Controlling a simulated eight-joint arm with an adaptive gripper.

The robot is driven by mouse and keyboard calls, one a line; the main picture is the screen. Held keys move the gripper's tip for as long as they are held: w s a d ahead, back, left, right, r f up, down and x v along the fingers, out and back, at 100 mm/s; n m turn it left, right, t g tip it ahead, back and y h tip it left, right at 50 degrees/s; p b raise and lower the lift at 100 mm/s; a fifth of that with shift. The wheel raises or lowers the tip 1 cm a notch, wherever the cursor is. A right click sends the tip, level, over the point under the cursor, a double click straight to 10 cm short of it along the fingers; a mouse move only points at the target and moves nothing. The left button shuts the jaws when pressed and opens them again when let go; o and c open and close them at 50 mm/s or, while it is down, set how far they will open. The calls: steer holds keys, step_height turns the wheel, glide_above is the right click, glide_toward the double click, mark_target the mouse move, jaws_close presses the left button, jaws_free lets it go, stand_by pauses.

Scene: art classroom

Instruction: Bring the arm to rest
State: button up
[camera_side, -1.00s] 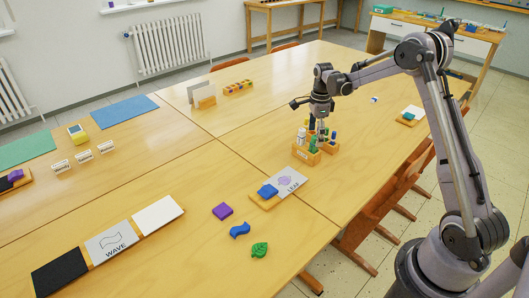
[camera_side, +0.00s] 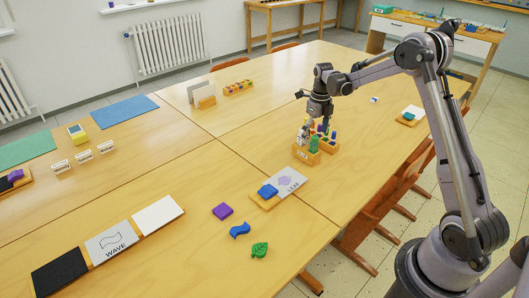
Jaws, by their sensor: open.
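My gripper (camera_side: 308,125) points down just above a wooden holder (camera_side: 305,155) at the table's middle right. The holder carries several upright markers or bottles, with green, blue and red parts showing. The fingers are open. They hide part of the holder's contents, and I cannot tell whether they touch any of it.
A LEAF card (camera_side: 289,182) with a blue block (camera_side: 268,191) lies in front of the holder. A purple block (camera_side: 222,211), a blue wave (camera_side: 240,230) and a green leaf (camera_side: 259,250) lie nearer. The WAVE card (camera_side: 112,242) is at front left.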

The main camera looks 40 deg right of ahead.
steer(key=shift+m, duration=0.3)
steer(key=c, duration=1.5)
steer(key=shift+c, duration=0.2)
steer(key=n, duration=0.4)
steer(key=shift+n, duration=0.3)
steer(key=n, duration=0.5)
steer(key=o, duration=1.5)
steer(key=shift+o, duration=0.2)
